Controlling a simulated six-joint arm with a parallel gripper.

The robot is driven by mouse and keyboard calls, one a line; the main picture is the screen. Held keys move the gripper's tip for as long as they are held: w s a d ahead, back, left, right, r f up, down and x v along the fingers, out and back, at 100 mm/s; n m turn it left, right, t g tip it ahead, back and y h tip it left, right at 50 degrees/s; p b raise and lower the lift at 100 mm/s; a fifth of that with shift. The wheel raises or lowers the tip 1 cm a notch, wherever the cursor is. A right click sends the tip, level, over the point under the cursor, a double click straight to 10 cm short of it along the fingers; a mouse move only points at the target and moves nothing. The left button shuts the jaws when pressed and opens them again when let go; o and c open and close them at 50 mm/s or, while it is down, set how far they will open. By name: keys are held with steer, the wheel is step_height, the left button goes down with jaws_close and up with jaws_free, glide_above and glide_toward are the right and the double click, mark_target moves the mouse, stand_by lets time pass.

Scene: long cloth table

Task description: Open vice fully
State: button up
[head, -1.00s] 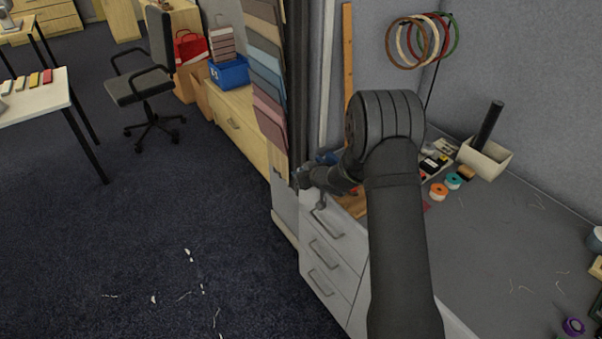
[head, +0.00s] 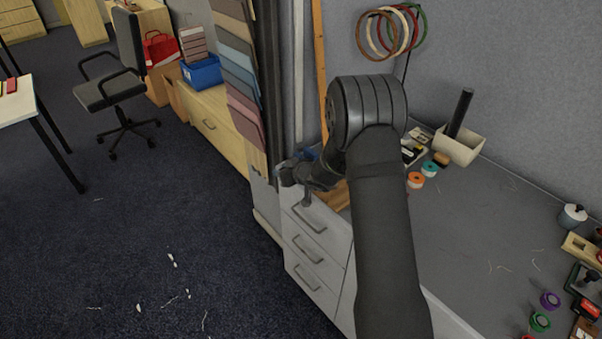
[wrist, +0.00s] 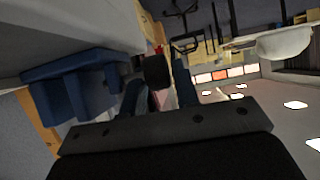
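The vice is a blue body (head: 308,153) at the far left end of the grey worktop, mostly hidden behind my arm in the head view. It is large in the wrist view (wrist: 75,80), left of my fingers. My gripper (head: 290,174) is beside the vice at the table's end, small and partly hidden in the head view. In the wrist view, my gripper (wrist: 158,92) has its two fingers apart, with a dark block (wrist: 156,72) between their tips, possibly part of the vice's handle. I cannot tell whether the fingers touch it. The jaw gap is not clear.
White drawers (head: 315,245) stand under the worktop (head: 460,240). Spools, a beige holder (head: 459,147) and a red-handled tool (head: 586,308) lie to the right. Hanging colour samples (head: 238,75) are just left of the vice. Open floor lies to the left.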

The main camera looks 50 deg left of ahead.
steer(key=v, duration=1.5)
steer(key=a+f+y, duration=0.2)
steer(key=a, duration=0.2)
steer(key=a+f+y, duration=0.2)
steer(key=a+f, duration=0.1)
steer(key=a, duration=0.2)
steer(key=a+f+y, duration=0.2)
steer(key=a+f, duration=0.1)
steer(key=a, duration=0.2)
steer(key=shift+a, duration=0.45)
